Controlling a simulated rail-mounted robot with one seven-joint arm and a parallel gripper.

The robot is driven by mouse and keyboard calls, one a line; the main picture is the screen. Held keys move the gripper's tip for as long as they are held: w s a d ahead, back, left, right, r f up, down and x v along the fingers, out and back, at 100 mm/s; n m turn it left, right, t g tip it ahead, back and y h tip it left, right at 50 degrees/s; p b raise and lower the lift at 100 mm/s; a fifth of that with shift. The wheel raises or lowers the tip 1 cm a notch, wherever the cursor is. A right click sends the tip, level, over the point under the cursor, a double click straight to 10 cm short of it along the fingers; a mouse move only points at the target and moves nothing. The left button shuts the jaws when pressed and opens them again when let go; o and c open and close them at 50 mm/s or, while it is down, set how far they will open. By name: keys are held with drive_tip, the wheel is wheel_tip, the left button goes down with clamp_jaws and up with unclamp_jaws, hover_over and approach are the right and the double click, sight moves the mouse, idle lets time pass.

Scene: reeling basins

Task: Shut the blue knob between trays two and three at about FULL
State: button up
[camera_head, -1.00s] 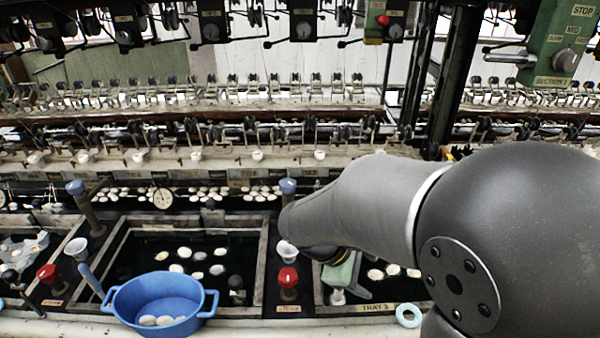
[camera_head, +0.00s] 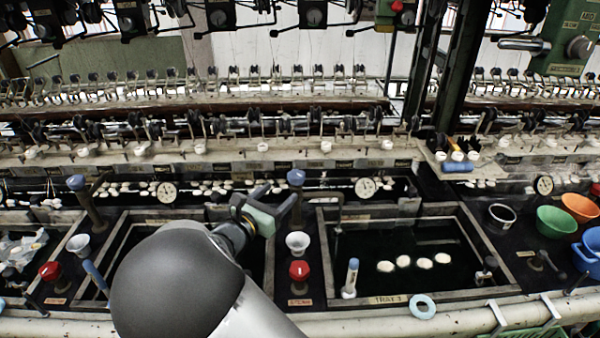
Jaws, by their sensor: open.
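The blue knob (camera_head: 296,178) tops a post on the dark strip between the left tray, partly hidden by my arm, and tray three (camera_head: 470,212), which bears a "TRAY 3" label. My gripper (camera_head: 283,198) is open, with its fingers pointing up and right close to the knob's post. I cannot tell whether a finger touches the post. The knob's cap shows above the fingers; its post is partly covered. No FULL mark is readable.
A white cup (camera_head: 297,243) and a red knob (camera_head: 299,270) stand on the same strip, nearer me. Another blue knob (camera_head: 76,182) is at far left. A blue-topped white handle (camera_head: 351,278) stands in tray three, near white cocoons (camera_head: 403,261). Coloured bowls (camera_head: 557,221) stand right.

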sight(300, 173)
drive_tip(key=p+x, duration=0.1)
drive_tip(key=x, duration=1)
drive_tip(key=shift+r, duration=0.1)
drive_tip(key=c, duration=1)
